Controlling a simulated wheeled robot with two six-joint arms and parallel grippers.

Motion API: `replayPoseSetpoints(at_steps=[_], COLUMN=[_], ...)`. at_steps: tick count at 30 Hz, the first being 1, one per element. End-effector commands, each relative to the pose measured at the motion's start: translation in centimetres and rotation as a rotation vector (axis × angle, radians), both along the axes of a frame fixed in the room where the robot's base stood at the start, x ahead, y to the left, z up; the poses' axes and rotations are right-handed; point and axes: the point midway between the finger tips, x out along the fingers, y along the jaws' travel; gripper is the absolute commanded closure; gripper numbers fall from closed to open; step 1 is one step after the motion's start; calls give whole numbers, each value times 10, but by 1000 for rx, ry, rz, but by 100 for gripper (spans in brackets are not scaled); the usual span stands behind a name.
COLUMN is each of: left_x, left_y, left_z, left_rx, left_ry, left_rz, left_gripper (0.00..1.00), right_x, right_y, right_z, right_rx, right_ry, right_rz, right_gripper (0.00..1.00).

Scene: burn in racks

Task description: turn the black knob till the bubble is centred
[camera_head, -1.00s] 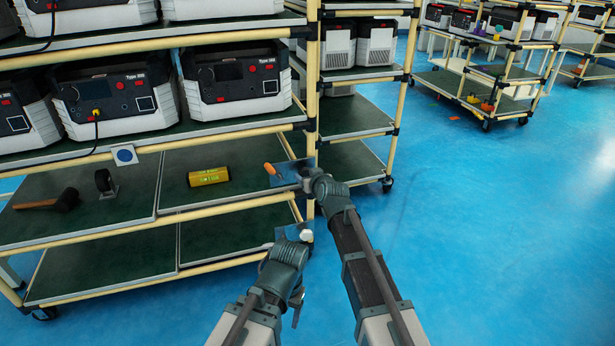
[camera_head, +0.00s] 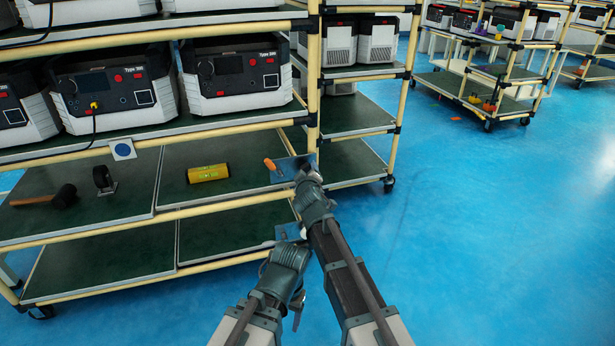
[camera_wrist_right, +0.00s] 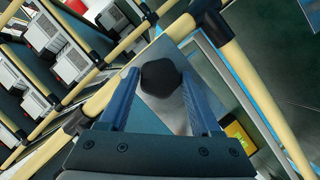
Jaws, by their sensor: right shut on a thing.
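The black knob (camera_wrist_right: 160,78) is between the two blue fingers of my right gripper (camera_head: 303,168), which is shut on it in the right wrist view. A shiny metal plate (camera_wrist_right: 152,55) lies behind the knob. A yellow level (camera_head: 208,173) lies on the green shelf to the left of my right gripper; a yellow piece (camera_wrist_right: 238,132) also shows at the right of the wrist view. The bubble is too small to make out. My left gripper (camera_head: 288,232) is lower, by the lower shelf's right end; its jaw opening is unclear.
An orange-handled tool (camera_head: 270,165) lies by my right gripper. A mallet (camera_head: 62,196) and a caster wheel (camera_head: 104,180) lie further left on the same shelf. Power units (camera_head: 237,75) fill the shelf above. A yellow rack post (camera_head: 313,75) stands close by.

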Motion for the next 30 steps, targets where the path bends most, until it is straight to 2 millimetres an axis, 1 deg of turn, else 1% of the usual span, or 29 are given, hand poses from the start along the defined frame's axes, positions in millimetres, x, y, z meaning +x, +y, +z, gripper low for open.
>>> replayPoseSetpoints(at_steps=[1, 12, 18, 24, 30], left_x=[0, 0, 0, 0, 0], left_y=[0, 0, 0, 0, 0], left_z=[-7, -33, -47, -56, -62], left_rx=[0, 0, 0, 0, 0], left_ry=[0, -1, -1, -1, -1], left_rz=[0, 0, 0, 0, 0], left_gripper=[30, 30, 30, 30, 30], right_x=[-1, -2, -2, -2, -2], right_y=[1, 2, 2, 2, 2], right_z=[-5, -7, -7, -7, -6], right_rx=[-45, -375, -527, -643, -716], right_ry=[-12, -119, -169, -207, -230], right_rz=[0, -1, -2, -2, -2], right_gripper=[91, 91, 91, 91, 91])
